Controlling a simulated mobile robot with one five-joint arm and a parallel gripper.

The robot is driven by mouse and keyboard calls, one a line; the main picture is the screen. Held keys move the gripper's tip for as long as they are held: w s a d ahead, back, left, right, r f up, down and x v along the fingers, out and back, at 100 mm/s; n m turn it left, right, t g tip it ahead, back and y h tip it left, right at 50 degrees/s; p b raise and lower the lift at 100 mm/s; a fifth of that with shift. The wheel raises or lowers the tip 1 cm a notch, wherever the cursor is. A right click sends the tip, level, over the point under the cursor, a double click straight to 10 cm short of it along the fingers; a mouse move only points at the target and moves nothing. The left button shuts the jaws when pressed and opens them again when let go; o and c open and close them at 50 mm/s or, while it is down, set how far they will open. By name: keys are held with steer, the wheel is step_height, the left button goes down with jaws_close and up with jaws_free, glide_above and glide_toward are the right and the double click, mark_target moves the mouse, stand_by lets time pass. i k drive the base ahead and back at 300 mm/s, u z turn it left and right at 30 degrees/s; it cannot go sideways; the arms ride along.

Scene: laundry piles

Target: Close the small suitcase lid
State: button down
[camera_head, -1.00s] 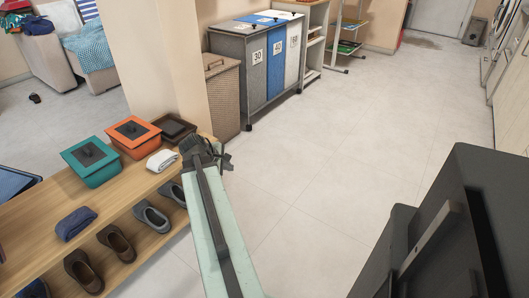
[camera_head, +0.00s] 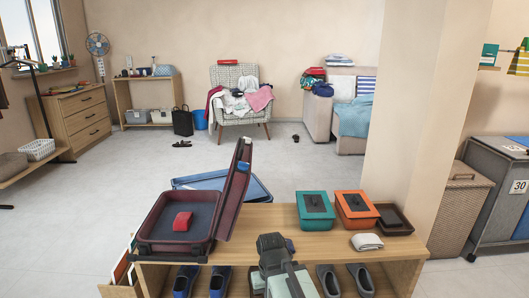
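A small dark maroon suitcase (camera_head: 146,246) stands at the left end of the wooden bench (camera_head: 330,243). Its lid (camera_head: 236,190) is open, standing up and tilted slightly to the right. A red folded item (camera_head: 182,221) lies inside on the dark lining. My gripper (camera_head: 270,241) is low over the middle of the bench, to the right of the suitcase and apart from the lid. My own arm hides its fingers, so I cannot tell whether they are open.
A teal box (camera_head: 315,212), an orange box (camera_head: 356,210) and a dark brown tray (camera_head: 393,219) sit on the bench's right, near a white folded cloth (camera_head: 367,242). Shoes fill the lower shelf. A blue tray-like object (camera_head: 257,189) is behind the lid. Open floor lies beyond.

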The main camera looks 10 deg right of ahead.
mark_target(237, 182)
steer(key=z, duration=0.1)
steer(key=k, duration=0.2)
steer(key=u, duration=0.55)
steer(key=i, duration=1.1)
steer(key=u, duration=1)
steer(key=k, duration=0.75)
steer(key=i, duration=0.9)
steer(key=z, duration=0.05)
